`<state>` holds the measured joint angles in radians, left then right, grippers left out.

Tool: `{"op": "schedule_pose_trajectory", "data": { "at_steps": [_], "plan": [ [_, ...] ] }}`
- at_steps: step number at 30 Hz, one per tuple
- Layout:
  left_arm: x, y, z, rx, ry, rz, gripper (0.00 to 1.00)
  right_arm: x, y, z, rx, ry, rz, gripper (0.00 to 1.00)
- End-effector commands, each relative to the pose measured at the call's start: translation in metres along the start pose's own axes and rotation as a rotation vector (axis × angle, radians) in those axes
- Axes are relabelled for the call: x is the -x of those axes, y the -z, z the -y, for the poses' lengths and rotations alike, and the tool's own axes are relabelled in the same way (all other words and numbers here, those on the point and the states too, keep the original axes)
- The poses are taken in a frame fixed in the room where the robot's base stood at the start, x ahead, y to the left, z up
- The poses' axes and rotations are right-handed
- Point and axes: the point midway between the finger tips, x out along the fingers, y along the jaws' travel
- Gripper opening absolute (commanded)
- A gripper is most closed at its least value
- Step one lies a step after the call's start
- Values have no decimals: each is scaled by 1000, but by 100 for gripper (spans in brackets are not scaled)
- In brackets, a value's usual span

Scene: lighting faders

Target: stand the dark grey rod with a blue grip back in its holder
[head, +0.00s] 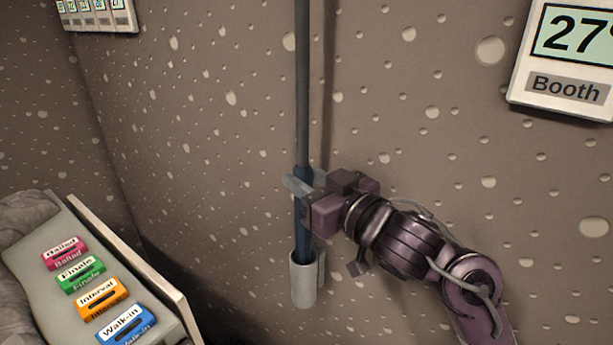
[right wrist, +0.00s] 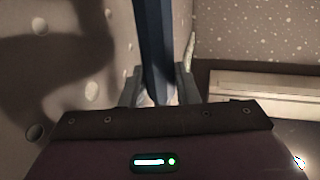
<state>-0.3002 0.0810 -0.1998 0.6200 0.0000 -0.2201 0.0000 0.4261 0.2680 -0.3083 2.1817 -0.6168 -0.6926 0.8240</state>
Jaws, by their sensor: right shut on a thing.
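The dark grey rod (head: 302,80) stands upright along the wall in the head view. Its blue grip (head: 302,230) runs down into the mouth of a pale grey cup-shaped holder (head: 303,282) on the wall. The cup hides the rod's lower end, so I cannot tell how deep it sits. My right gripper (head: 303,186) is shut on the blue grip, above the holder. In the right wrist view the blue grip (right wrist: 154,50) stands between the two fingers (right wrist: 157,90). My left gripper is in neither view.
A grey console with a pale raised edge (head: 130,255) stands at the lower left. It carries several coloured labelled blocks, among them a blue Walk-in one (head: 125,325). A Booth display (head: 568,60) hangs on the wall at upper right. The wall around the rod is bare.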

Motion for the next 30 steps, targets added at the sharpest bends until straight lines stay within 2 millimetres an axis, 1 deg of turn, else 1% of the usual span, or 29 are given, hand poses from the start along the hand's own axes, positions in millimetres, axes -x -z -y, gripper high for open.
{"op": "schedule_pose_trajectory", "data": {
  "at_steps": [1, 18, 24, 30],
  "plan": [
    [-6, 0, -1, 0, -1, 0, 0, 0, -7, 0, 0, 0, -2, 0],
    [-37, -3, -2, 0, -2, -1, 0, -1, -52, 0, 2, 0, -1, 0],
    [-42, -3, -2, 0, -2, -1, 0, -1, -60, 0, 0, 0, -2, 0],
    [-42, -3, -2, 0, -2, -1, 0, -1, -61, 0, 0, 0, -3, 0]
  ]
}}
